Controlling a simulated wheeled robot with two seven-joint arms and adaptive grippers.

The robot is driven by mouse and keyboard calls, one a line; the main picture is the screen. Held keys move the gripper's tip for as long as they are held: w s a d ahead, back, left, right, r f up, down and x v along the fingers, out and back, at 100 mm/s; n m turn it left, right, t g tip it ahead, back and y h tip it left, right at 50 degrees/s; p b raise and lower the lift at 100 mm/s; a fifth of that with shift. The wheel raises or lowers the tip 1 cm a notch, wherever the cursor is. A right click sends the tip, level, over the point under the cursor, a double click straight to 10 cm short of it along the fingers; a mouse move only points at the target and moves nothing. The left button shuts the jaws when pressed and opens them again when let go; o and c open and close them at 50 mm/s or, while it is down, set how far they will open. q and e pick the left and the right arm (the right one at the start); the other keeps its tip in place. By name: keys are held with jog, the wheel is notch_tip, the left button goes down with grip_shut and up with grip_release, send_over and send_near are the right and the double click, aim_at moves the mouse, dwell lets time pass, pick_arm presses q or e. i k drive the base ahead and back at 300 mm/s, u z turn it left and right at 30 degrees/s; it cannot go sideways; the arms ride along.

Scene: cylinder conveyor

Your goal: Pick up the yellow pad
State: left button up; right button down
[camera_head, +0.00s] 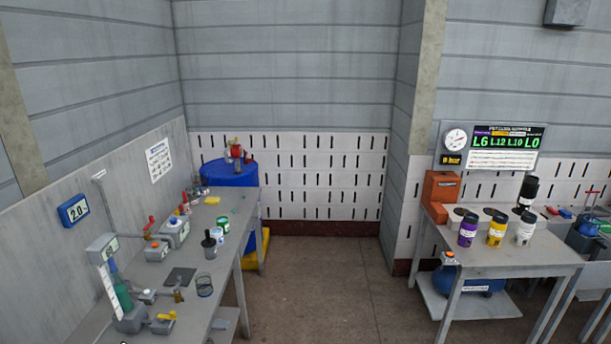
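Neither of my grippers shows in the head view.
The left bench holds several grey devices, a green can (223,224) and a wire cup (204,287). A blue drum (230,173) stands behind it. The right table (515,256) carries purple, yellow and white jars. Open floor (335,290) lies between.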

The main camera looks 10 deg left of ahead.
aim_at(208, 200)
jog(key=i, duration=2.1)
jog(key=u, duration=1.9)
jog(key=i, duration=0.4)
jog(key=z, duration=0.8)
